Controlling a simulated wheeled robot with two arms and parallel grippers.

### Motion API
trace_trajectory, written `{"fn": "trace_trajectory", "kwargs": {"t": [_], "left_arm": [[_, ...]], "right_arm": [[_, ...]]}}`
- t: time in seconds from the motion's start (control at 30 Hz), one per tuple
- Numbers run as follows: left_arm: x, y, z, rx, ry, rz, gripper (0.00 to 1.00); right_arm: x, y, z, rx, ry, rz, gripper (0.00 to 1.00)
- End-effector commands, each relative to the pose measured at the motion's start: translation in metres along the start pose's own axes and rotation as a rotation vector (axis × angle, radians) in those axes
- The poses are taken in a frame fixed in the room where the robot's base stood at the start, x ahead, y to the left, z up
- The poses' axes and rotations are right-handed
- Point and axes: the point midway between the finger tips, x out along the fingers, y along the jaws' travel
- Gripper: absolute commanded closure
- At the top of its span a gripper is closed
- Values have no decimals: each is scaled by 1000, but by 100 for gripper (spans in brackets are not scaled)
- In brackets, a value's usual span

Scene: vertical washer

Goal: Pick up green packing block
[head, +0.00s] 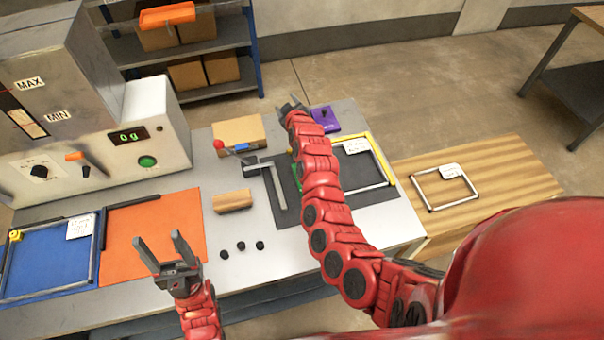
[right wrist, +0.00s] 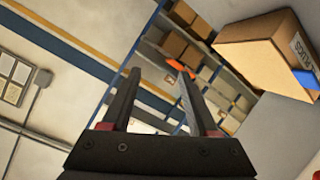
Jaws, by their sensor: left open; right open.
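I cannot make out a whole green packing block. A small green strip (head: 297,176) shows at the left edge of my right arm in the head view; the arm hides the rest, so I cannot tell what it belongs to. My right gripper (head: 293,103) is at the table's far edge, left of a purple item (head: 325,119). In the right wrist view its jaws (right wrist: 160,72) are open and empty, facing shelves. My left gripper (head: 158,238) is open and empty above the orange mat (head: 180,215).
The white table (head: 240,268) holds a dispenser machine (head: 140,125), a cardboard box (head: 237,131), a lever clamp (head: 270,175), a wooden block (head: 233,201), black knobs (head: 241,246) and a blue tray (head: 55,265). A wooden table (head: 500,172) with a metal frame (head: 444,188) stands right.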

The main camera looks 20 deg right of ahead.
Motion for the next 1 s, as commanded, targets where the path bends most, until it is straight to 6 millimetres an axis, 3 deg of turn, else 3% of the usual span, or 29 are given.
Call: {"fn": "trace_trajectory", "kwargs": {"t": [0.03,0.17,0.37,0.5,0.6,0.77,1.0], "left_arm": [[9,0,-2,0,0,0,39],[20,-1,-3,0,0,0,39],[36,-2,-6,0,0,0,39],[42,-2,-7,0,0,0,39],[44,-2,-7,0,0,0,39],[38,-2,-6,0,0,0,39],[2,0,0,0,0,0,39]], "right_arm": [[0,0,-15,-62,-50,-85,40],[-19,-20,-29,-274,-197,-351,40],[-98,-24,-28,-632,-415,-750,40],[-155,-11,-18,-806,-545,-955,40],[-181,-4,-14,-871,-603,-1043,40],[-193,-2,-5,-900,-635,-1089,40],[-179,-20,24,-899,-632,-1087,40]]}}
